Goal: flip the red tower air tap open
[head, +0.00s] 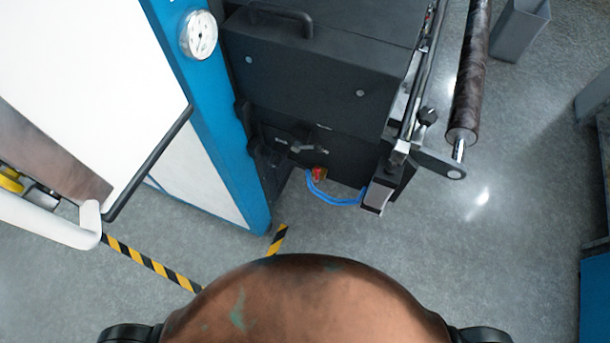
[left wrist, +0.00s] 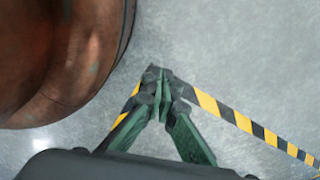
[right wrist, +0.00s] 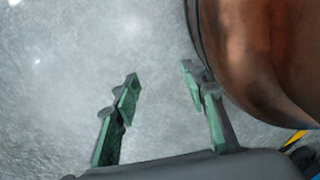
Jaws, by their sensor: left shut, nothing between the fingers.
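The red air tap (head: 318,174) is a small red piece low on the front of the dark machine, with a blue hose (head: 335,199) curving from beside it to the right. It is too small to tell how its lever is turned. My left gripper (left wrist: 163,76) is shut and empty above the floor, in the left wrist view. My right gripper (right wrist: 160,75) is open and empty above the floor, in the right wrist view. Neither gripper shows in the head view, and both are away from the tap.
The dark machine (head: 310,75) has a roller (head: 470,80) projecting on its right. Yellow-black tape (head: 150,263) marks the floor. Grey floor (head: 400,235) is clear in front of the machine.

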